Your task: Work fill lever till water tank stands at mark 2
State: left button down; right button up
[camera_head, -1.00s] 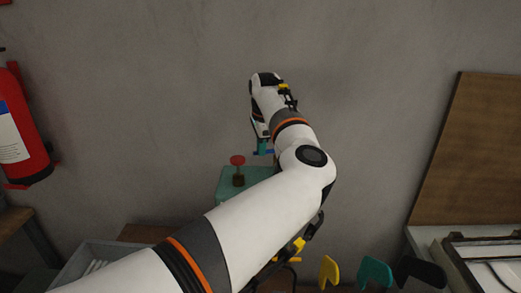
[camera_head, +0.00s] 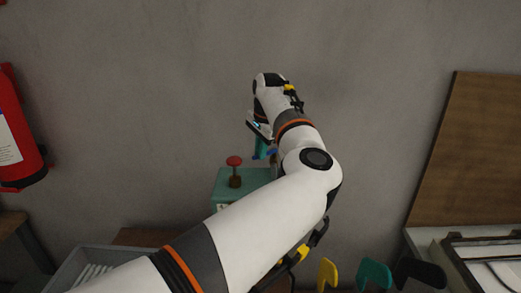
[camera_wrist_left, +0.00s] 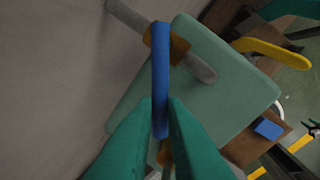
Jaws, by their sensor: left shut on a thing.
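A blue bar (camera_wrist_left: 160,65), which looks like the fill lever's handle, runs up the middle of the left wrist view. My left gripper (camera_wrist_left: 160,108) has its teal fingers shut on the bar's lower part. In the head view, my left gripper (camera_head: 262,149) is above the back of a green box (camera_head: 228,184), and only a bit of blue shows beside the fingers. The box's green top (camera_wrist_left: 215,85) lies behind the bar in the wrist view. I cannot make out a water level or mark 2. My right gripper is not in view.
A red knob (camera_head: 234,161) stands on the box, left of my gripper. A grey bin (camera_head: 72,268) is at lower left, and a fire extinguisher (camera_head: 15,140) hangs on the left wall. Yellow and teal chair-like shapes (camera_head: 374,273) are at lower right, near a brown board (camera_head: 465,150).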

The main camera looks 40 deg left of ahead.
pick_arm(q)
jog(key=shift+r, duration=0.2)
jog(key=c, duration=1.5)
grip_release()
jog(key=shift+s+d+r+b, duration=0.1)
jog(key=shift+d+r+b, duration=0.35)
jog(key=shift+r, duration=1.5)
jog(key=shift+s+d+r+b, duration=0.1)
jog(key=shift+d+r+b, duration=0.35)
jog(key=shift+r, duration=1.5)
jog(key=shift+s+d+r+b, duration=0.1)
jog(key=shift+d+r+b, duration=0.3)
jog(key=shift+r, duration=1.55)
jog(key=shift+a, duration=0.1)
